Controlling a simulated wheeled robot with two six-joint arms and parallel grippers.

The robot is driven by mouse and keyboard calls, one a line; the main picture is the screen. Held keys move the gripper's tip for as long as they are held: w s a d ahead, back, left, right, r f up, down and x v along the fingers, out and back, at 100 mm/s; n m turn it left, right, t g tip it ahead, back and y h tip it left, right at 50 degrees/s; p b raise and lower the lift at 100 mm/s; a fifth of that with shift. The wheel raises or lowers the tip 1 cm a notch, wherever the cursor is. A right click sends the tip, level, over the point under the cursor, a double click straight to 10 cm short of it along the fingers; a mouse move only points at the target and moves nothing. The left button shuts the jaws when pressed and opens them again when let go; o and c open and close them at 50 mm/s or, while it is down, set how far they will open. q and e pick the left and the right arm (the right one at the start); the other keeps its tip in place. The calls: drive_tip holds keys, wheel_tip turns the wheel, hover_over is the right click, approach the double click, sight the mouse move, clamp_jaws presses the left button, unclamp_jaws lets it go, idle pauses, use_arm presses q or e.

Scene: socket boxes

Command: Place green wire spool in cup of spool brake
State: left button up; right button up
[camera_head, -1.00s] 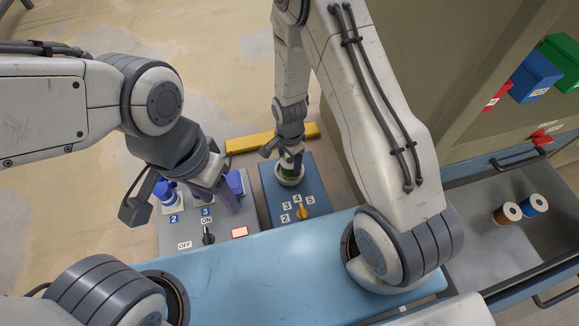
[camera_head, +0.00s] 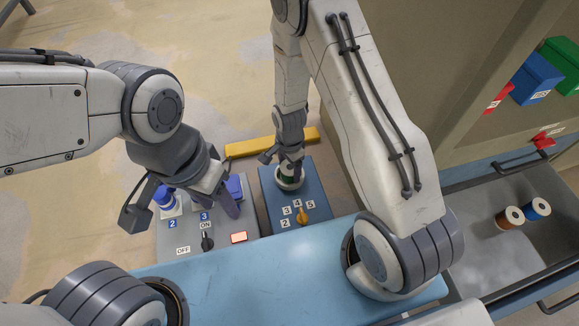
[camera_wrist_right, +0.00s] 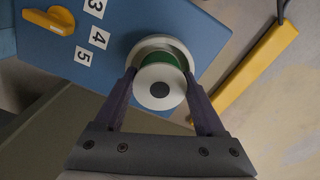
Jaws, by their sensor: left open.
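The green wire spool (camera_wrist_right: 160,84), with pale round flanges, stands upright in the white cup (camera_wrist_right: 182,45) of the spool brake (camera_wrist_right: 60,35). In the head view the spool is partly hidden by my right gripper (camera_head: 282,160). My right gripper (camera_wrist_right: 162,72) has one finger on each side of the spool and appears shut on it. How deep the spool sits in the cup is hard to tell. The brake is a blue box with an orange dial (camera_head: 302,214) and number labels. My left gripper (camera_head: 180,212) is open and empty above the grey socket box.
The grey socket box (camera_head: 184,244) carries blue plugs (camera_head: 163,196), a black switch and a lit red panel (camera_head: 239,238). A yellow bar (camera_head: 250,147) lies behind both boxes. A drawer (camera_head: 480,252) at right holds brown and blue spools (camera_head: 509,217). Coloured bins hang on the cabinet.

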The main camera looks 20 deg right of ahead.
drive_tip(key=shift+f, duration=0.2)
wheel_tip(320, 180, up, 12)
drive_tip(key=p, duration=0.8)
wheel_tip(320, 180, up, 9)
drive_tip(key=n, duration=0.5)
hover_over(289, 167)
drive_tip(key=s+a, duration=0.2)
drive_tip(key=a, duration=0.2)
drive_tip(key=s+a+r+n, duration=0.1)
drive_tip(key=s+r+n, duration=0.6)
drive_tip(key=s+n, duration=0.1)
drive_tip(key=s+a+r+n+y, duration=0.1)
drive_tip(key=s+a+r+n, duration=0.1)
drive_tip(key=s+r+n, duration=0.6)
drive_tip(key=shift+s+a+r, duration=0.15)
drive_tip(key=shift+s+a, duration=0.15)
drive_tip(key=shift+s, duration=0.65)
wheel_tip(289, 167, up, 46)
drive_tip(key=p, duration=4.6)
drive_tip(key=shift+r+p, duration=0.15)
drive_tip(key=shift+p, duration=0.25)
